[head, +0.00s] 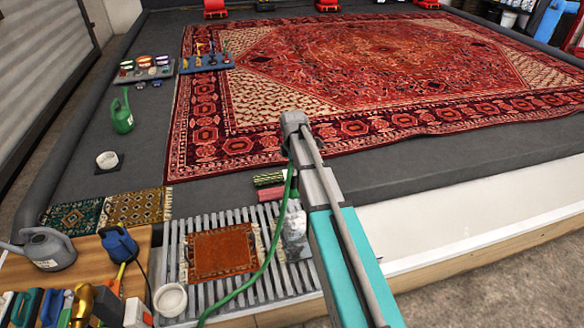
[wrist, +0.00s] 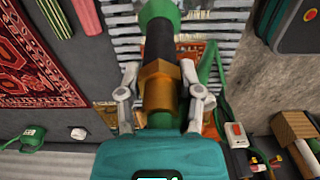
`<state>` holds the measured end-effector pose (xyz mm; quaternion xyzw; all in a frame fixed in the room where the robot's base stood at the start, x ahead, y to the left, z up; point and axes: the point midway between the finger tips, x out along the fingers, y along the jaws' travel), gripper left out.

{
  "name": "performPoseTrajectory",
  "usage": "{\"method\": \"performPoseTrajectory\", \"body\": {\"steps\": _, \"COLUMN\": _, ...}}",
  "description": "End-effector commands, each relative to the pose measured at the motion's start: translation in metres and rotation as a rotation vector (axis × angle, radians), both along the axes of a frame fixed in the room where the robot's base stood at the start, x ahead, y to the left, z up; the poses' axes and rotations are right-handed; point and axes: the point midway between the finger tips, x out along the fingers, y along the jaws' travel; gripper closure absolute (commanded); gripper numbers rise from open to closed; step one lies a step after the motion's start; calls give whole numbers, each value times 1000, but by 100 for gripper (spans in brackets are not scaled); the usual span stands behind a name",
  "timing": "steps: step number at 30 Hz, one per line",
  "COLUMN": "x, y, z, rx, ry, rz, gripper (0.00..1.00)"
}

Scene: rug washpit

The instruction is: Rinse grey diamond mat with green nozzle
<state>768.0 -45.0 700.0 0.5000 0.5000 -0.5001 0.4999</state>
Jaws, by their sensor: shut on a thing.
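My gripper (wrist: 165,100) is shut on the green nozzle, which has a green tip (wrist: 160,12), a black barrel and a brass collar. In the head view my gripper (head: 295,232) hangs over the right side of the slatted grate (head: 175,240); the nozzle is mostly hidden there. A green hose (head: 262,268) runs from it down across the grate. A rust-orange fringed mat (head: 222,253) lies flat on the grate, left of my gripper. It shows partly behind the nozzle in the wrist view. I cannot make out a grey diamond mat for certain.
Green-striped (head: 268,180) and pink (head: 275,194) rolls lie behind the grate. Two patterned mats (head: 135,207) lie to the left. A wooden bench holds a grey watering can (head: 45,249), a blue sprayer (head: 118,243) and bottles. A white bowl (head: 170,300) stands beside the orange mat.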

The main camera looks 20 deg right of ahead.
Motion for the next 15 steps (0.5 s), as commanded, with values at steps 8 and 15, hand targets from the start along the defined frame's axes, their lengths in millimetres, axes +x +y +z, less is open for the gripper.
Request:
{"method": "performPoseTrajectory", "body": {"steps": 8, "x": 0, "y": -14, "z": 0, "rx": 0, "ry": 0, "rz": 0, "gripper": 100}}
{"method": "performPoseTrajectory", "body": {"steps": 15, "x": 0, "y": -26, "z": 0, "rx": 0, "ry": 0, "rz": 0, "gripper": 100}}
